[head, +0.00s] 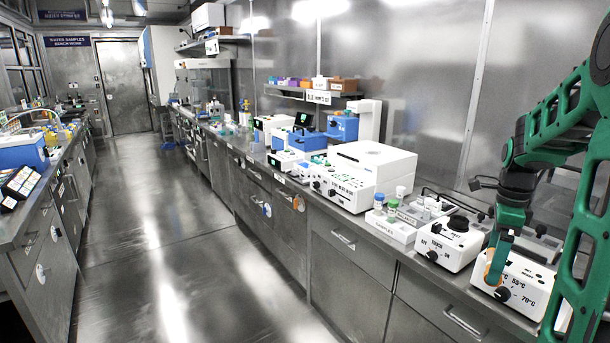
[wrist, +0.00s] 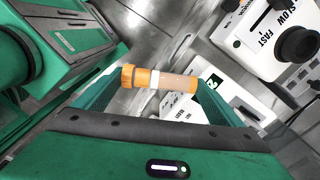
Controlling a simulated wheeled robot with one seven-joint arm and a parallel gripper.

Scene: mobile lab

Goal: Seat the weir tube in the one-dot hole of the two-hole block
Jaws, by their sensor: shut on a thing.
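My gripper (head: 494,264) is at the right of the head view, low in front of a white unit marked 55°C and 70°C (head: 520,286). In the wrist view my gripper (wrist: 155,95) is shut on a tube (wrist: 178,83) with an orange cap (wrist: 128,77) and a white label band. The tube lies across the picture, its cap to the left. In the head view only a small orange part shows at the fingers. Grey block-like parts (head: 541,242) stand behind the white unit. I cannot make out holes or dots; my arm hides part of this area.
A white mixer with a black knob (head: 452,243) stands left of the temperature unit. Farther left are a white samples rack (head: 390,229) with capped vials and a large white machine (head: 365,172). The bench is crowded; the aisle floor (head: 170,230) is clear.

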